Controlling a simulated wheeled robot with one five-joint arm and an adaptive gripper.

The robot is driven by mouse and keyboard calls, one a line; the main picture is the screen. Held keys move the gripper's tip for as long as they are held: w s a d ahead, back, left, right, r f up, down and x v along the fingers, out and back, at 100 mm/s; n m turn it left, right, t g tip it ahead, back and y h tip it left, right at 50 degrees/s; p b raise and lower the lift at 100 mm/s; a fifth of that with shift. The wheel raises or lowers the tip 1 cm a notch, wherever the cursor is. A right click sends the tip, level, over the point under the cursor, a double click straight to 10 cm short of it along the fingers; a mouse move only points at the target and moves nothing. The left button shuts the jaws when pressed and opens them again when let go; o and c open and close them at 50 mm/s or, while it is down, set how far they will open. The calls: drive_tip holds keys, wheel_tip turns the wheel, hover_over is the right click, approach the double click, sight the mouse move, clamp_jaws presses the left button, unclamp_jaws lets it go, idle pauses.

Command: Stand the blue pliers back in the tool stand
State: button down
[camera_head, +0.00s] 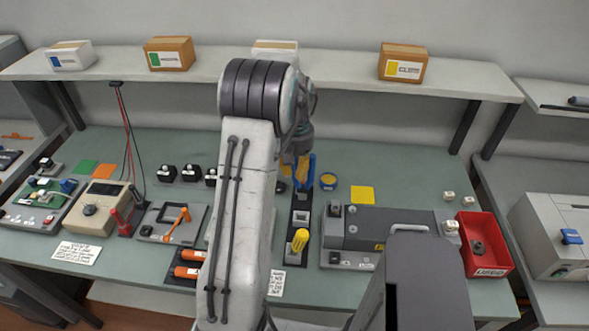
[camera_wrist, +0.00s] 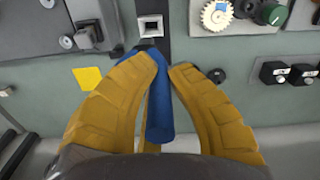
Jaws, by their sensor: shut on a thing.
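The blue pliers (camera_head: 311,172) are in my gripper (camera_head: 299,172), above the back end of the tool stand. In the wrist view, a blue handle (camera_wrist: 160,115) shows between the yellow fingers of my gripper (camera_wrist: 169,72). The lower end of the pliers is hidden, so I cannot tell whether it is inside a socket. The tool stand (camera_head: 301,216) is a dark narrow strip with square grey-rimmed sockets. One open socket (camera_wrist: 151,26) shows ahead of the pliers in the wrist view. A yellow-handled tool (camera_head: 299,240) stands in the front part of the stand.
A grey machine (camera_head: 375,228) stands close to the stand's right, with a red bin (camera_head: 485,243) beyond it.

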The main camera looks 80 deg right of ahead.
drive_tip(key=shift+w+f+b, duration=0.15)
drive_tip(key=shift+f+b, duration=0.15)
drive_tip(key=shift+f, duration=0.1)
drive_tip(key=shift+f+b, duration=1.9)
drive_tip(key=shift+f, duration=0.85)
drive_tip(key=shift+f+b, duration=2.05)
drive_tip(key=shift+f, duration=0.5)
drive_tip(key=c, duration=1.3)
unclamp_jaws()
drive_tip(key=shift+o, duration=0.2)
wheel_tip(320, 180, up, 12)
